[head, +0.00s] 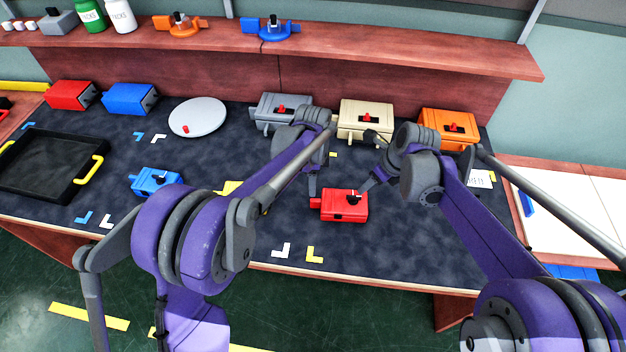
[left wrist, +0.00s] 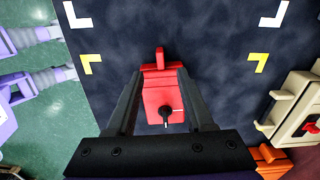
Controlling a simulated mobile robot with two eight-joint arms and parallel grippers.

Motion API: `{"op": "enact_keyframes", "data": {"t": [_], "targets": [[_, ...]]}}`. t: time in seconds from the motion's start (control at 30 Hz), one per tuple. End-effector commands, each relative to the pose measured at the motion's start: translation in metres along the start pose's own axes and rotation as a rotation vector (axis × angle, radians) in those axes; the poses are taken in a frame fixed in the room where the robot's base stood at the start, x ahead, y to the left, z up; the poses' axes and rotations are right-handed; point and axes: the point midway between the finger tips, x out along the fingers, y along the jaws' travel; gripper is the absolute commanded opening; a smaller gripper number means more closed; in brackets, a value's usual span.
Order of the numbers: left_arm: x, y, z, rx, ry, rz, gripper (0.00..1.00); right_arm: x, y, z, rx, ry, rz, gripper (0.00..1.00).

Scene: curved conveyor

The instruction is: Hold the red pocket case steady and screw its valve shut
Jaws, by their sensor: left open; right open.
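The red pocket case (head: 340,208) lies flat on the dark mat, with a small tab on its left end. Its valve is a black knob (head: 353,197) on the top face; it also shows in the left wrist view (left wrist: 166,114). My left gripper (head: 313,186) is open at the case's left end. In the left wrist view its fingers (left wrist: 160,85) lie on both sides of the red case (left wrist: 158,98); contact cannot be told. My right gripper (head: 367,162) is open and empty, just behind and above the case, with one finger close to the knob.
Grey (head: 284,108), cream (head: 366,118) and orange (head: 448,126) boxes stand behind the arms. A blue pocket case (head: 155,181), a white disc (head: 197,117) and a black tray (head: 78,160) are to the left. The mat in front of the red case is clear except for corner marks.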

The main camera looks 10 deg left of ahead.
Motion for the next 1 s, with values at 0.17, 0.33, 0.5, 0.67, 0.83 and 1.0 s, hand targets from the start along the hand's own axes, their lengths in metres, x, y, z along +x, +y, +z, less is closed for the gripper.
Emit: {"op": "enact_keyframes", "data": {"t": [0.17,0.33,0.5,0.67,0.83,1.0], "targets": [[0.021,-0.001,-0.001,0.005,0.000,0.001,0.53,0.000,0.000,0.000,0.000,0.000,0.000,0.50],[0.053,-0.001,0.000,0.003,0.000,0.001,0.53,0.000,0.000,0.000,0.000,0.000,0.000,0.50],[0.081,0.000,0.000,0.003,0.000,0.000,0.53,0.000,0.000,0.000,0.000,0.000,0.000,0.50],[0.099,-0.001,0.000,0.002,0.000,0.000,0.53,0.000,0.000,0.000,0.000,0.000,0.000,0.50],[0.106,0.000,0.000,0.002,0.000,0.000,0.53,0.000,0.000,0.000,0.000,0.000,0.000,0.50],[0.106,0.000,0.000,0.002,0.000,0.000,0.53,0.000,0.000,0.000,0.000,0.000,0.000,0.50]]}}
